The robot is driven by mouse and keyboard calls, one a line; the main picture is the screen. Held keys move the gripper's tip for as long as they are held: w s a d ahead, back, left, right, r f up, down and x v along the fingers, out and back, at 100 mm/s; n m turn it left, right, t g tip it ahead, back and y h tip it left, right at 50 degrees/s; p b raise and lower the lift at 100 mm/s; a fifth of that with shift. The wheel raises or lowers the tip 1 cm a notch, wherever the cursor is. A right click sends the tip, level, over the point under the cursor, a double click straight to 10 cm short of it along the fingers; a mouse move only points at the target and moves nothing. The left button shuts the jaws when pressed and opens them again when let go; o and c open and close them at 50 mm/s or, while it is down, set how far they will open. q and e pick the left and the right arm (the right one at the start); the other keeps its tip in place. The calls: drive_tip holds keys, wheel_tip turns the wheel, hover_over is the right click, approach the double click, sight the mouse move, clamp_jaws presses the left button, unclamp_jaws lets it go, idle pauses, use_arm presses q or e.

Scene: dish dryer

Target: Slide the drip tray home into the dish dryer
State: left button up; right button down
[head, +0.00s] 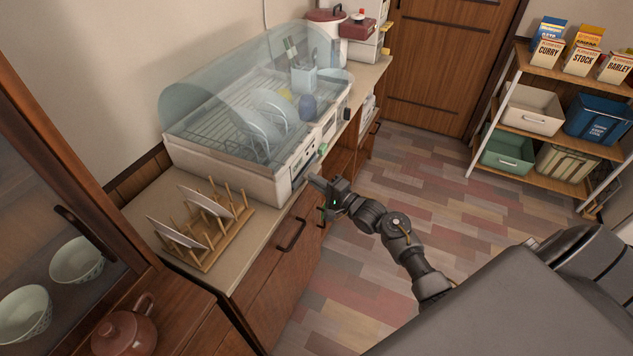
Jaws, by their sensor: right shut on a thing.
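The dish dryer (222,172) is a cream unit with a clear domed cover, standing on the counter against the wall. Its front faces right, toward the open floor. The drip tray (304,168) shows only as a narrow strip low on that front; how far it stands out is too small to tell. My right gripper (317,181) is at the lower front of the dryer, shut on the tray's front edge, with the contact itself hard to see. My left gripper is not in view.
Plates and a cutlery holder (303,80) stand inside the dryer. A wooden plate rack (212,226) stands on the counter in front of it. Cupboard doors with a dark handle (291,234) lie below my right gripper. The floor (420,190) to the right is clear.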

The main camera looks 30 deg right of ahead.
drive_tip(key=shift+w+a, duration=0.35)
drive_tip(key=shift+w, duration=0.2)
drive_tip(key=c, duration=1.4)
unclamp_jaws()
drive_tip(key=v, duration=1)
drive_tip(key=shift+s+b, duration=0.4)
drive_tip(key=shift+b, duration=0.05)
drive_tip(key=shift+d, duration=0.1)
